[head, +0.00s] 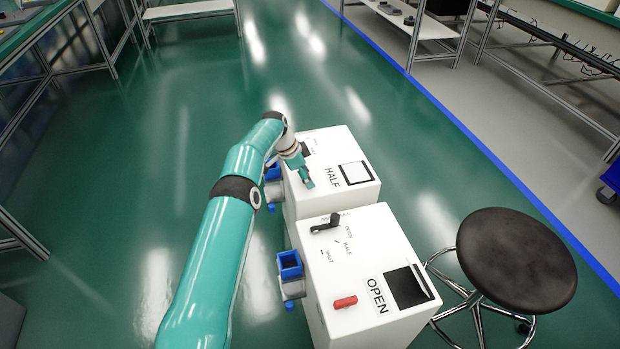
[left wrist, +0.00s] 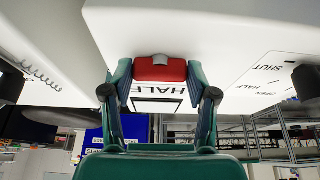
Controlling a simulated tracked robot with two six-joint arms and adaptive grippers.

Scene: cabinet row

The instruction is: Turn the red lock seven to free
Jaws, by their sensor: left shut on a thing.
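My left gripper (head: 306,180) reaches over the far white cabinet (head: 330,145) in the head view. In the left wrist view my left gripper (left wrist: 159,72) is shut on a red lock (left wrist: 172,70), one finger at each end. A grey hub shows at the middle of the lock. The label beside it reads HALF (head: 333,177). My gripper hides this lock in the head view. A second red lock (head: 345,302) sits on the near white cabinet (head: 360,245), beside a label reading OPEN (head: 376,296). No lock number is readable. My right gripper is not in view.
A black lever (head: 325,223) with OPEN, HALF and SHUT marks is on the near cabinet. Blue-topped fittings (head: 289,264) stick out from the cabinets' left sides. A round dark stool (head: 516,260) stands close on the right. Green floor to the left is clear.

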